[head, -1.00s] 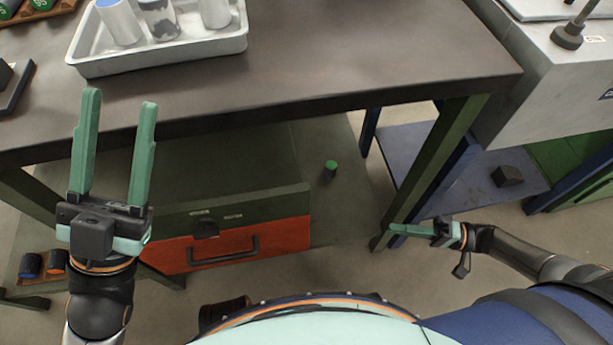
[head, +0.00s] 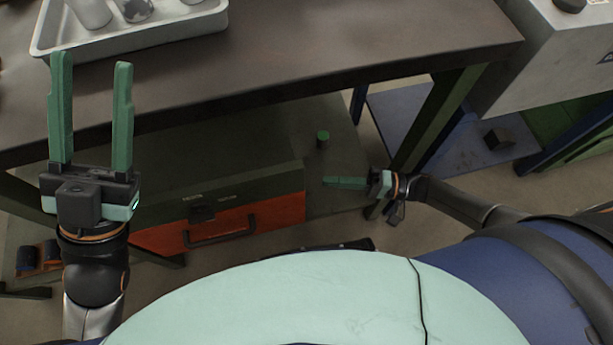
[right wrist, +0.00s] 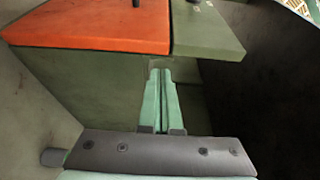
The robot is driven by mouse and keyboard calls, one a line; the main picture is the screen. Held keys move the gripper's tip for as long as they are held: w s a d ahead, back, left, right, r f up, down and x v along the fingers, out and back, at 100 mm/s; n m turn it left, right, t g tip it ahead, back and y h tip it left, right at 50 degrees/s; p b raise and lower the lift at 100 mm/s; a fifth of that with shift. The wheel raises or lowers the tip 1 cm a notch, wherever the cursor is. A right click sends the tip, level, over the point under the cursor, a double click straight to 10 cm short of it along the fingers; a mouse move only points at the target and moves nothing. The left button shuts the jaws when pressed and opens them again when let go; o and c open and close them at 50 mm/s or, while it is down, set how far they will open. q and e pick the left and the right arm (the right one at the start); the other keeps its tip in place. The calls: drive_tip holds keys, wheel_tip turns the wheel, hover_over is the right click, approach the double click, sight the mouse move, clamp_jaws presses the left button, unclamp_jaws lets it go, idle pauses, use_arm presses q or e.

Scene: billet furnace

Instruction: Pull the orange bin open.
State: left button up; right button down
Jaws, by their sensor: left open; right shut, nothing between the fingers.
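The orange bin (head: 262,217) is the front of a dark green cabinet (head: 270,150) under the workbench. A dark bar handle (head: 220,232) runs across its front, and the front looks flush with the cabinet. In the right wrist view the orange front (right wrist: 95,28) is at the upper left. My right gripper (head: 328,182) is shut and empty, just right of the cabinet and apart from the handle; its fingers also show in the right wrist view (right wrist: 161,75). My left gripper (head: 92,65) is open and empty, in front of the bench edge at the left.
The dark workbench top (head: 330,60) overhangs the cabinet. A grey tray (head: 140,42) with metal cylinders stands on it. A green bench leg (head: 440,115) stands behind my right arm.

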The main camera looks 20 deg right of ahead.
use_arm(q)
drive_tip(key=shift+f+b, duration=0.3)
drive_tip(key=shift+f, duration=0.05)
use_arm(e)
drive_tip(key=x, duration=0.6)
drive_tip(key=shift+a, duration=0.3)
use_arm(q)
drive_tip(key=shift+s, duration=0.1)
